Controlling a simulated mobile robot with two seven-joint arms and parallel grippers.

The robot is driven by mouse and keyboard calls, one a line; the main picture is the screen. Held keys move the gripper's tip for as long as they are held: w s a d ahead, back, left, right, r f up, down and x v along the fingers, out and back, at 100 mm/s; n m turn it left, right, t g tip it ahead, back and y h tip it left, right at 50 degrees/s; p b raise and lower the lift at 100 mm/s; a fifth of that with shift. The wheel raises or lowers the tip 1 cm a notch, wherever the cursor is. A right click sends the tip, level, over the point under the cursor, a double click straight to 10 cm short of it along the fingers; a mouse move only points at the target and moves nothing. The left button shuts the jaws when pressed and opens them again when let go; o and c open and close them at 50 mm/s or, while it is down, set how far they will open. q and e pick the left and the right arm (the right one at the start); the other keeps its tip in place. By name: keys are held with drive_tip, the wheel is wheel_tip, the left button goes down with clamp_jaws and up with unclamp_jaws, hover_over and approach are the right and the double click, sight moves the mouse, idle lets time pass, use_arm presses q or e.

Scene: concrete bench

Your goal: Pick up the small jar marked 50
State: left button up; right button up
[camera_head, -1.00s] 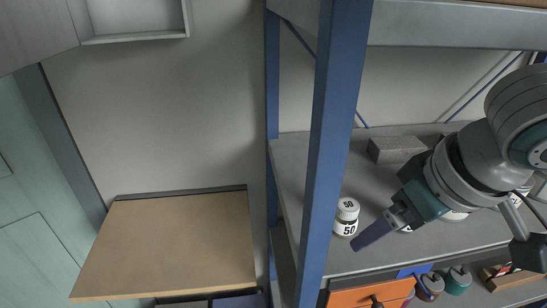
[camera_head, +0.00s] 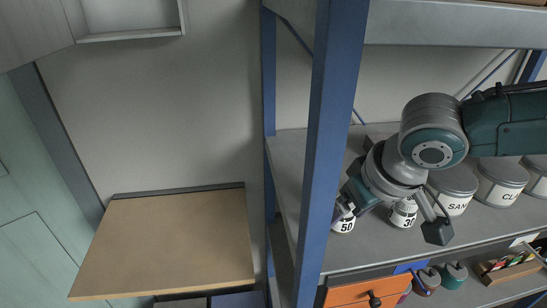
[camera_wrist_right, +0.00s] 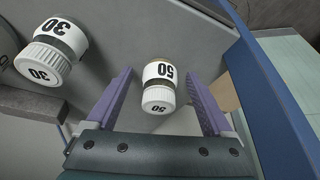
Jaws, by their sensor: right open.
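The small jar marked 50 (camera_head: 343,225) stands on the grey shelf beside the blue post, its upper part hidden by my right gripper (camera_head: 346,207). In the right wrist view the jar marked 50 (camera_wrist_right: 159,72) shows whole, with a white lid and label. There my right gripper (camera_wrist_right: 160,76) is open, with one purple finger on each side of the jar and visible gaps between. Nothing is held. A similar small jar marked 30 (camera_head: 403,213) stands to its right, outside the fingers; it also shows in the right wrist view (camera_wrist_right: 52,50). My left gripper is not in view.
The blue post (camera_head: 338,120) rises close to the left of the jar marked 50. Larger grey jars (camera_head: 500,182) stand at right on the shelf (camera_head: 360,258). An upper shelf (camera_head: 450,22) overhangs. Orange drawers (camera_head: 362,292) lie below.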

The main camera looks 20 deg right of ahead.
clamp_jaws()
idle(0.6)
